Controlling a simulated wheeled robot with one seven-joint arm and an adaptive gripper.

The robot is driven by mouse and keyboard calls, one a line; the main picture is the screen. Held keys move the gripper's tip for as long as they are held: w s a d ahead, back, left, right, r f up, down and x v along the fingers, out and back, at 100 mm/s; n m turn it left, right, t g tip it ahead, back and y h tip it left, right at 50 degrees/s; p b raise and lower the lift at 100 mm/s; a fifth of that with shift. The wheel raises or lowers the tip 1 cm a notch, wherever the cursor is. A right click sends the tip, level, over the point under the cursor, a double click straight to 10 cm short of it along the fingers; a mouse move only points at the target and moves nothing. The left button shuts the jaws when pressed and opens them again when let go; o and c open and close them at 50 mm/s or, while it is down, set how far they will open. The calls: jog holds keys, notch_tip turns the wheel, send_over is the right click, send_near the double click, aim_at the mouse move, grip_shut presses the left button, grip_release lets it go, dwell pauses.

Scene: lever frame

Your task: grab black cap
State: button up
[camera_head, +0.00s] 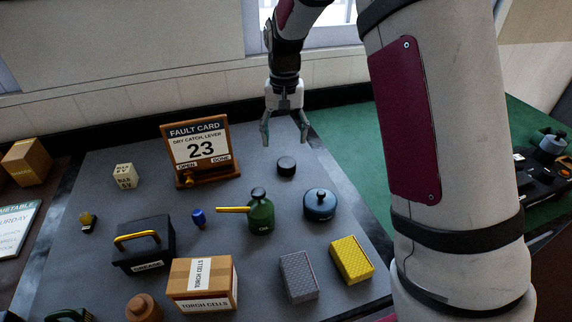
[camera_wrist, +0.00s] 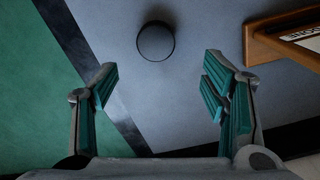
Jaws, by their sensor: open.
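The black cap (camera_head: 286,166) is a small round black cylinder lying flat on the grey table mat, right of the fault card stand. In the wrist view the black cap (camera_wrist: 156,41) shows from above, beyond the fingertips and roughly centred between them. My gripper (camera_head: 285,135) hangs fingers-down above the mat, just behind and above the cap. Its two green-padded fingers are spread wide and empty, as the wrist view of my gripper (camera_wrist: 160,82) also shows. Nothing hides the cap in either view.
A wooden fault card stand (camera_head: 200,152) is close by on the left. A green oil can (camera_head: 260,214) and a dark blue round pot (camera_head: 320,204) stand in front of the cap. A green surface (camera_head: 350,135) lies to the right. Mat around the cap is clear.

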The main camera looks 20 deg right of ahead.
aim_at(287, 161)
jog(key=f, duration=0.8)
jog(key=shift+s+d+f+p, duration=0.2)
jog(key=shift+s+f+p, duration=0.05)
jog(key=shift+f+p, duration=0.15)
jog(key=c, duration=1)
